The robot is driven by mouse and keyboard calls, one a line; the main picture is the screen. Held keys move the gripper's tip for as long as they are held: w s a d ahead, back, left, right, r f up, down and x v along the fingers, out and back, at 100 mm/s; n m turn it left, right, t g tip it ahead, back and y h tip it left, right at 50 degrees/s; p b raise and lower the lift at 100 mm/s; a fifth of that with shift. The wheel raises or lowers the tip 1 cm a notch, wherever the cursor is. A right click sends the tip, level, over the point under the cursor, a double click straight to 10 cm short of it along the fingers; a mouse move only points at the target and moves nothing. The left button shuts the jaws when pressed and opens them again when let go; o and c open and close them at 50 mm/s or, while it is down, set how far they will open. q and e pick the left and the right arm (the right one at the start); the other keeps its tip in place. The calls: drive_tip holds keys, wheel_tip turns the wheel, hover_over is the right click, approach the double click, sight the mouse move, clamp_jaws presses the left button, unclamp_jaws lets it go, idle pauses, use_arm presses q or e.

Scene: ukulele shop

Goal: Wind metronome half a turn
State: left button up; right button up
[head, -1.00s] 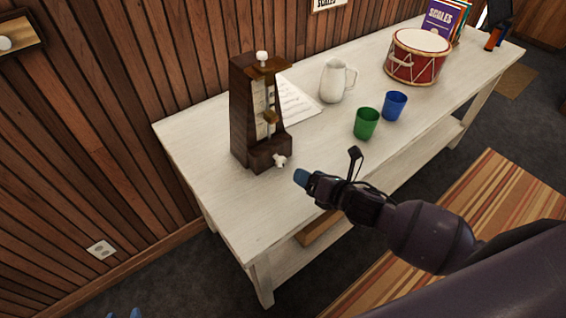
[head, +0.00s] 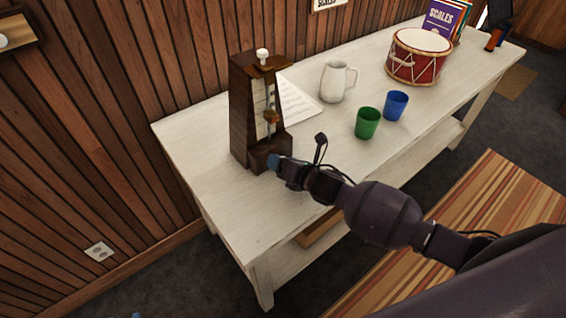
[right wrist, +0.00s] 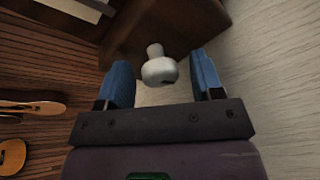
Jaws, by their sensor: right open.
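The dark wooden metronome (head: 243,112) stands upright at the left end of the white table (head: 215,200), with a white knob on top. In the head view its lower winding key is hidden behind my right gripper (head: 274,161). In the right wrist view the white winding key (right wrist: 158,68) sticks out of the metronome's dark base (right wrist: 165,28). My right gripper, which also shows in the right wrist view (right wrist: 162,75), is open. Its two blue fingertips are on either side of the key, with gaps visible on both sides. My left gripper is barely visible at the bottom edge (head: 136,315).
A sheet of paper (head: 297,105), a white pitcher (head: 333,82), a green cup (head: 367,124) and a blue cup (head: 396,104) stand or lie right of the metronome. A red drum (head: 416,60) is farther back. The table's front left area is clear.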

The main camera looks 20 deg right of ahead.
drive_tip(key=c, duration=0.9)
drive_tip(key=shift+m+y+p, duration=0.3)
drive_tip(key=shift+m, duration=0.3)
drive_tip(key=o, duration=0.9)
drive_tip(key=shift+s+d, duration=0.1)
drive_tip(key=p+v, duration=0.1)
drive_tip(key=v, duration=0.9)
drive_tip(key=shift+s+d+r, duration=0.15)
drive_tip(key=shift+s, duration=0.1)
